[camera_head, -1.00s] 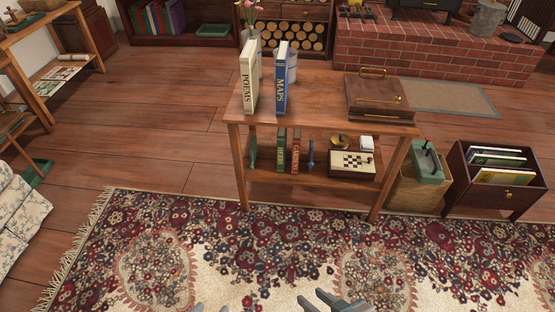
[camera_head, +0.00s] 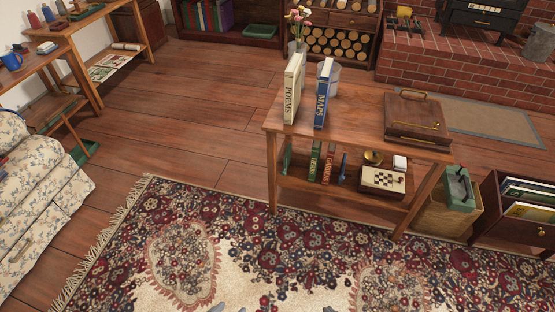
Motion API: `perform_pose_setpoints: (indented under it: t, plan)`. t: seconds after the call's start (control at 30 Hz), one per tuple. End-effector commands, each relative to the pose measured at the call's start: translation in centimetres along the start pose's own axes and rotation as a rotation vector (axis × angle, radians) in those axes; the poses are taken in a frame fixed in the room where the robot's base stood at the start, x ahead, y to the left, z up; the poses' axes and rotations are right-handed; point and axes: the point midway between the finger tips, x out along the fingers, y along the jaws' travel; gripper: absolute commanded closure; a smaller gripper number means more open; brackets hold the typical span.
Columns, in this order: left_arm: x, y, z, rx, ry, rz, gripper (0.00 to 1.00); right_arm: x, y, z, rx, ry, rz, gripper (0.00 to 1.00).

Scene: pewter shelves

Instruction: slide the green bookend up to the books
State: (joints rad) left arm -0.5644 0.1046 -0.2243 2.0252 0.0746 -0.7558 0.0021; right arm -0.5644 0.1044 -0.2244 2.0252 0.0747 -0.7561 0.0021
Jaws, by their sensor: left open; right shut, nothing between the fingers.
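The green bookend (camera_head: 287,158) stands upright on the lower shelf (camera_head: 297,183) of the wooden table, near its left end. To its right stand a green book, HERBS (camera_head: 315,162), and a red book that seems to read GARDENING (camera_head: 328,165). A gap separates the bookend from the green book. A blue upright piece (camera_head: 344,168) stands just right of the red book. The tips of my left gripper (camera_head: 230,309) barely show at the bottom edge, apart and empty, over the rug and well short of the shelf.
The tabletop (camera_head: 357,113) above holds POEMS (camera_head: 291,90), MAPS (camera_head: 323,95) and a brown case (camera_head: 416,118). A chessboard box (camera_head: 383,182) sits right on the lower shelf. A front table leg (camera_head: 271,172) stands left of the bookend. Rug (camera_head: 230,230) lies clear in front.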

Motion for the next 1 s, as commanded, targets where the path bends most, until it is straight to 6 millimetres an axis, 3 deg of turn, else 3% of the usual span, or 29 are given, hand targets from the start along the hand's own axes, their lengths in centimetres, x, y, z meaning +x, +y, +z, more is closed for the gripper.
perform_pose_setpoints:
  t: [0.3,0.6,1.0]
  plan:
    - [3.1,-3.0,5.9,0.015,-0.128,-0.067,0.58,3.1,3.1,5.9,-0.015,-0.128,0.067,1.00]
    - [3.8,-4.7,10.8,0.026,-0.199,-0.096,0.58,3.8,4.7,10.8,-0.026,-0.199,0.096,1.00]
    - [4.1,-4.9,11.7,0.028,-0.209,-0.099,0.58,4.1,4.9,11.7,-0.028,-0.208,0.099,1.00]
